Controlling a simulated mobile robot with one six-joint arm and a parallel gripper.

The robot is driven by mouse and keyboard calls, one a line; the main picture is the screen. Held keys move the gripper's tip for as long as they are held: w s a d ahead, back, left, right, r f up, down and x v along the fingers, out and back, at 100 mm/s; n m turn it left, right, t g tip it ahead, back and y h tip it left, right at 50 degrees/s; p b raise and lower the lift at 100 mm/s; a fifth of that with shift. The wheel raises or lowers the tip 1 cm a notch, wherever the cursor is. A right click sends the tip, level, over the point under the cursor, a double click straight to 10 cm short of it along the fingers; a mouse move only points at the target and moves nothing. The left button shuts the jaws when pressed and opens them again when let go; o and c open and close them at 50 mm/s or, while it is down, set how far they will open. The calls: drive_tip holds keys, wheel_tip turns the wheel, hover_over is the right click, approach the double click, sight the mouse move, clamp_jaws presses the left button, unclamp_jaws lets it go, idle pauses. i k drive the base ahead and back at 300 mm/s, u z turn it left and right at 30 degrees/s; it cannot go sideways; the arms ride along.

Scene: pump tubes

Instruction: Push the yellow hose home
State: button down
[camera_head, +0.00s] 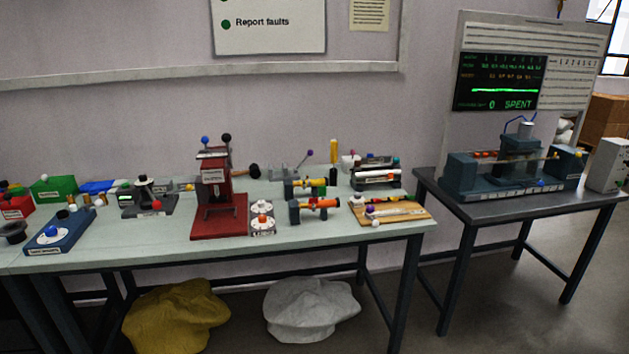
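A short yellow tube-like piece (309,183), likely the yellow hose, lies level in a small dark holder towards the right of the long bench. An orange tube-like piece (322,204) lies in a similar holder just in front of it. At this size I cannot tell how far the yellow piece sits in its fitting. My gripper is not in view.
The pale green bench (150,254) is crowded. A red press (216,222) stands left of the holders and a wooden board (412,213) with small parts lies right. A separate dark table (490,208) carries a blue-grey machine. A gap of floor separates the tables.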

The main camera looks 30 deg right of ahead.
sight(309, 183)
drive_tip(key=u, duration=0.4)
drive_tip(key=k, duration=1.15)
drive_tip(key=z, duration=1.05)
drive_tip(key=i, duration=1)
drive_tip(key=u, duration=0.05)
